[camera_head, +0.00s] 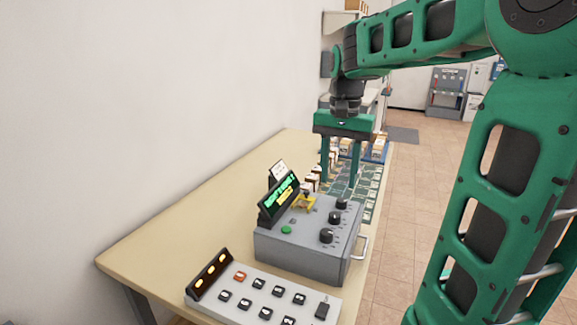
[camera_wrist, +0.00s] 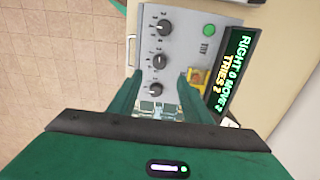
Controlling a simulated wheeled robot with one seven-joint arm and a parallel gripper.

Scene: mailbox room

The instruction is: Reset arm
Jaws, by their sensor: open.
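My green arm rises at the right of the head view and reaches over the table. My gripper (camera_head: 340,165) points down above the table, behind the grey control box (camera_head: 300,258). Its two green fingers are apart, with nothing seen between them. In the wrist view my gripper (camera_wrist: 158,95) also shows its fingers spread, with the box (camera_wrist: 180,40) beyond them. The box has three black knobs, a green button (camera_wrist: 209,30) and a yellow part (camera_wrist: 197,78). Its lit display (camera_wrist: 236,75) reads "RIGHT 0 MOVE 2" and "TRIES 2".
A grey keypad panel (camera_head: 262,300) with several black buttons and one red button stands at the table's (camera_head: 170,245) near end. A green grid board (camera_head: 365,185) with small items lies behind the box. A white wall is at left; tiled floor (camera_head: 415,190) is open at right.

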